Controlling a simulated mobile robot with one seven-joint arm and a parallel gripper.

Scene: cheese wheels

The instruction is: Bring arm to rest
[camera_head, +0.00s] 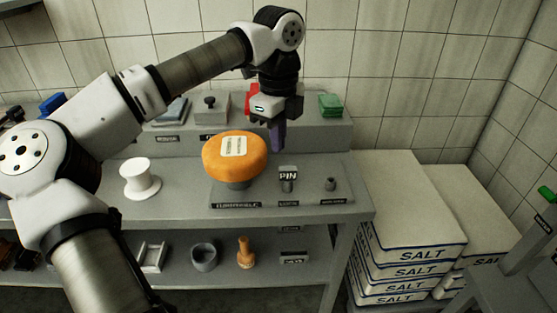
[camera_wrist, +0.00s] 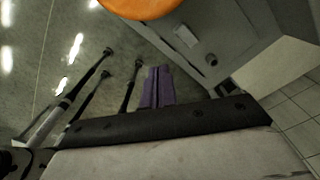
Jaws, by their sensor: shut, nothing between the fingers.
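My gripper (camera_head: 277,150) hangs pointing down from my raised, bent arm, over the back part of the grey bench. Its purple fingers are shut together with nothing between them; they also show in the wrist view (camera_wrist: 158,88). An orange cheese wheel (camera_head: 222,165) with a white label sits on a grey stand just left of my gripper. In the wrist view, part of the wheel (camera_wrist: 140,8) shows at the top edge. The gripper appears apart from the wheel, though the exact depth gap is hard to tell.
The bench (camera_head: 355,192) holds a white spool (camera_head: 140,178), a PIN holder (camera_head: 288,174) and a small grey peg (camera_head: 330,184). A green block (camera_head: 330,104) and a red object (camera_head: 252,98) stand on the back ledge. SALT sacks (camera_head: 405,205) are stacked at right.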

